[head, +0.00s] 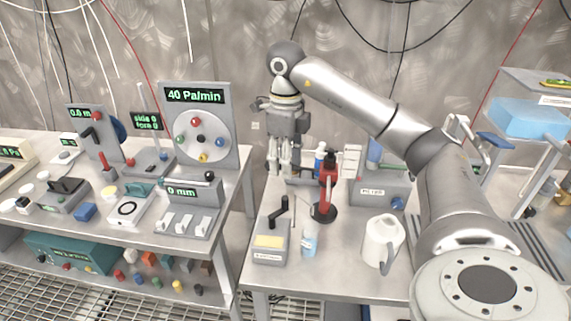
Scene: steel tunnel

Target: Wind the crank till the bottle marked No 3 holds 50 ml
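A grey box (269,248) with a pale yellow panel stands near the front of the right-hand table. A black crank (278,212) rises from its back edge. A small clear bottle (310,241) with bluish contents stands right of the box. Its marking and level are too small to read, so I cannot tell whether it is No 3. My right gripper (284,168) points down above the table's back, behind the crank and well apart from it. Nothing clearly shows between its fingers, and their spread is unclear. My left gripper is out of view.
A gap separates this table from the left table (140,226), crowded with instruments. The right table's front strip is clear.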

